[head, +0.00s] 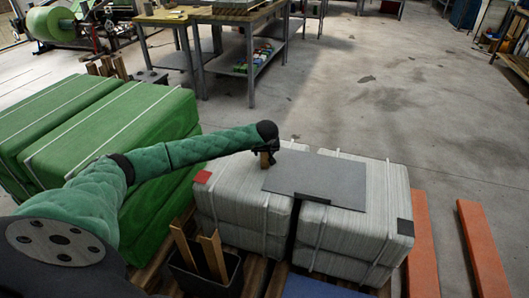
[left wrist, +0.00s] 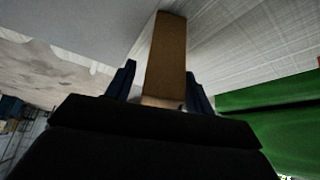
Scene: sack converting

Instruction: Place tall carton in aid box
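A narrow brown carton (head: 265,161) shows just under my left gripper (head: 267,148), over the top of the left grey bale. In the left wrist view the tall carton (left wrist: 166,58) lies between the two dark fingers of my left gripper (left wrist: 160,88) and extends away from the palm. The fingers flank it closely; I cannot tell whether both press on it, or whether its base touches the bale. A dark open box (head: 225,284) with upright wood-coloured pieces stands low in front of the bales; I cannot tell whether it is the aid box. My right gripper is out of view.
A flat grey sheet (head: 325,174) lies across the left grey bale (head: 226,197) and the right grey bale (head: 350,242). Large green bales (head: 120,130) stand at left. Orange beams (head: 482,250) lie at right. Workbenches stand behind; the floor (head: 400,110) between is clear.

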